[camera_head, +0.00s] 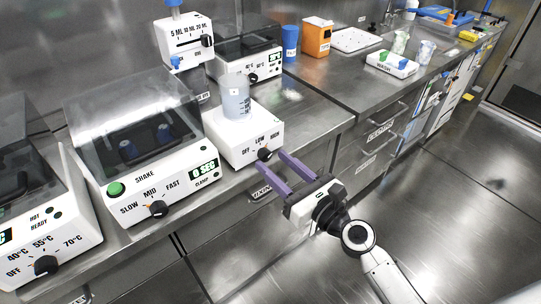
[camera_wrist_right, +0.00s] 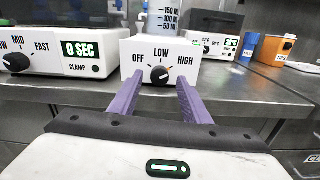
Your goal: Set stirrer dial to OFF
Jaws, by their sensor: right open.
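The stirrer (camera_head: 232,154) is a white box with a beaker (camera_head: 236,99) on top, on the steel bench. Its black dial (camera_head: 264,154) is on the front face, which is marked OFF, LOW and HIGH. In the right wrist view the dial (camera_wrist_right: 160,75) sits below LOW; its exact setting is hard to read. My right gripper (camera_head: 271,160) is open, with its purple fingers pointing at the front face. In the wrist view the fingertips (camera_wrist_right: 159,80) lie left and right of the dial; contact cannot be told. My left gripper is out of view.
A shaker (camera_head: 118,187) with its own dial stands left of the stirrer, and a heater (camera_head: 60,245) is farther left. More devices, a blue container (camera_head: 290,42) and an orange box (camera_head: 316,38) are behind. The floor in front of the bench is clear.

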